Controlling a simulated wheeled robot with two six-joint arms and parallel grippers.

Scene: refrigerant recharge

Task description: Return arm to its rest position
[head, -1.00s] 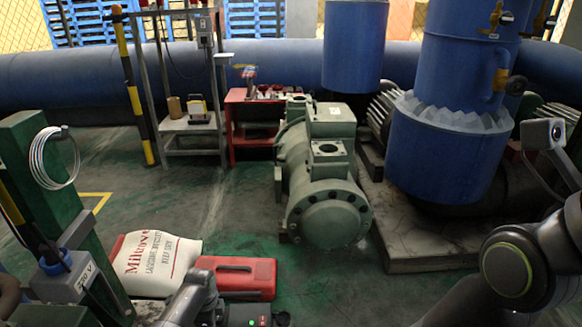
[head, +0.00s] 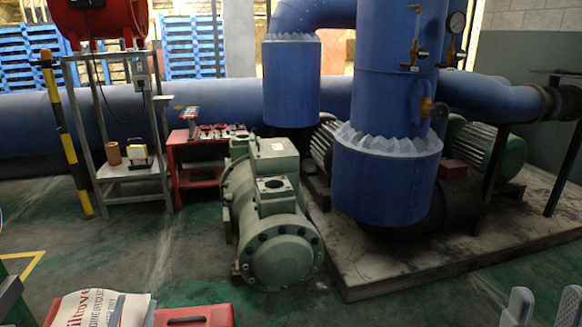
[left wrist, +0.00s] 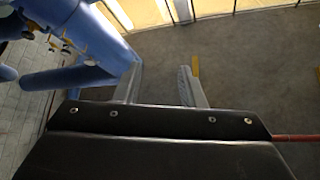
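My left gripper (left wrist: 162,84) shows in the left wrist view with its two grey fingers spread apart. Nothing is between them, and open floor shows behind. I cannot make it out in the head view. At the bottom right of the head view, two grey fingertips stand apart with a clear gap; they appear to be my right gripper (head: 543,305). Its body is cut off by the frame edge. No object shows between these fingers.
A green compressor (head: 280,225) stands on the floor at the centre. Beside it is a blue vessel (head: 385,180) on a concrete plinth (head: 430,265). A white sack (head: 100,308) and a red case (head: 195,316) lie at the lower left. Floor near the bottom middle is clear.

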